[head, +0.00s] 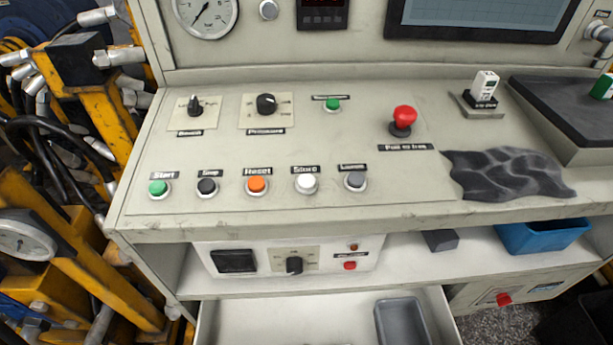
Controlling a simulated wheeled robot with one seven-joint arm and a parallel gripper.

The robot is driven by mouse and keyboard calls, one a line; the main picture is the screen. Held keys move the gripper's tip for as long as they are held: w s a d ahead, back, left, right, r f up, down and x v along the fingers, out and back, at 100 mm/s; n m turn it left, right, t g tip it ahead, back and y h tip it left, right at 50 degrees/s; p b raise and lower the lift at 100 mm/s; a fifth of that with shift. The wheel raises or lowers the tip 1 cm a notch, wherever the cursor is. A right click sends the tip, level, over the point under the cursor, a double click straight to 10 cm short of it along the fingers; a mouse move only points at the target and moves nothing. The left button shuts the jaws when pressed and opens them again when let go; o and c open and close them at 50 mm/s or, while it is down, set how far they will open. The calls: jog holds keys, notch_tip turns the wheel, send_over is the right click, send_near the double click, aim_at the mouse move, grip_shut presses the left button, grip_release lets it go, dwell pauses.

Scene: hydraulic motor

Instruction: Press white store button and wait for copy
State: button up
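The white Store button (306,184) sits in a row near the front edge of the sloped control panel (350,150). It is between the orange Reset button (257,185) and the grey button (355,181). Nothing covers or touches it. A white stick-like device (484,88) stands upright in a small holder at the panel's right side. A dark display screen (480,14) is cut off at the top; no readable text shows on it. My gripper is not in view.
A red mushroom button (404,118) rises from the panel. A black crumpled cloth (508,173) lies at right, near a raised dark tray (570,108). Below are an open drawer (290,318) and a blue bin (542,237). Yellow machinery (85,85) stands at left.

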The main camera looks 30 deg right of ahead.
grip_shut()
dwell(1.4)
